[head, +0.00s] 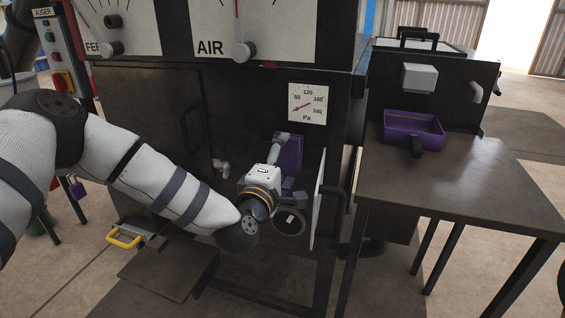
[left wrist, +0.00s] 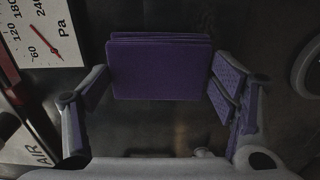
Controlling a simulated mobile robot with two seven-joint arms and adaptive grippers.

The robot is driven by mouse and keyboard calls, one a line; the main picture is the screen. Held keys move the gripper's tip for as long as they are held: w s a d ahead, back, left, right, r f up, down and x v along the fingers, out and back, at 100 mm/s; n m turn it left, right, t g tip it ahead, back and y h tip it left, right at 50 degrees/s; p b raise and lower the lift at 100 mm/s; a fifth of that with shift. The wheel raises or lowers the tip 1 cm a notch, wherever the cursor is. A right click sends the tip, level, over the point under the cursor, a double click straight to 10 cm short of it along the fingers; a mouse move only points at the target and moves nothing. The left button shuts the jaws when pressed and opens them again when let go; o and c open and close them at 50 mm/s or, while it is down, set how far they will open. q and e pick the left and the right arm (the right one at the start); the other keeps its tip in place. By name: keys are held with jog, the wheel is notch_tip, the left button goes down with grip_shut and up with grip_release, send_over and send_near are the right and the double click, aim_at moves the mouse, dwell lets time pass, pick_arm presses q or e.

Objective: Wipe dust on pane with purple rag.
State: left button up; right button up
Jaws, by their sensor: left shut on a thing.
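My left gripper (head: 287,158) is in front of a dark machine, just below its pressure gauge. It is shut on the purple rag (left wrist: 160,68), a folded pad held between the two fingers in the left wrist view. The dark machine front (left wrist: 225,30) lies behind the rag; I cannot tell whether the rag touches it. I cannot make out the pane's outline or any dust on it for certain, and my gripper and wrist cover part of the front in the head view. My right gripper is not in view.
The gauge (head: 307,104) is just above my left gripper. A narrow white panel (head: 318,200) and a dark handle (head: 335,190) stand to its right. A dark table (head: 455,185) at right bears a purple tray (head: 398,139). A yellow handle (head: 124,238) is low at left.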

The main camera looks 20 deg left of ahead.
aim_at(285, 174)
pick_arm(q)
jog(key=shift+w, duration=0.2)
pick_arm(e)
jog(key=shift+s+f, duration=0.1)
pick_arm(q)
notch_tip(285, 174, down, 5)
jog(key=shift+b, duration=0.95)
jog(key=shift+o, duration=0.2)
jog(key=shift+w+r, duration=0.1)
jog(key=shift+r, duration=0.2)
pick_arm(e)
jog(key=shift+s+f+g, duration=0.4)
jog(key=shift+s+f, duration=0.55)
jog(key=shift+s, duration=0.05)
pick_arm(q)
jog(key=shift+c, duration=0.2)
jog(key=shift+s+r+p, duration=0.15)
jog(key=shift+s+p, duration=0.25)
jog(key=shift+s, duration=0.2)
jog(key=shift+f, duration=0.2)
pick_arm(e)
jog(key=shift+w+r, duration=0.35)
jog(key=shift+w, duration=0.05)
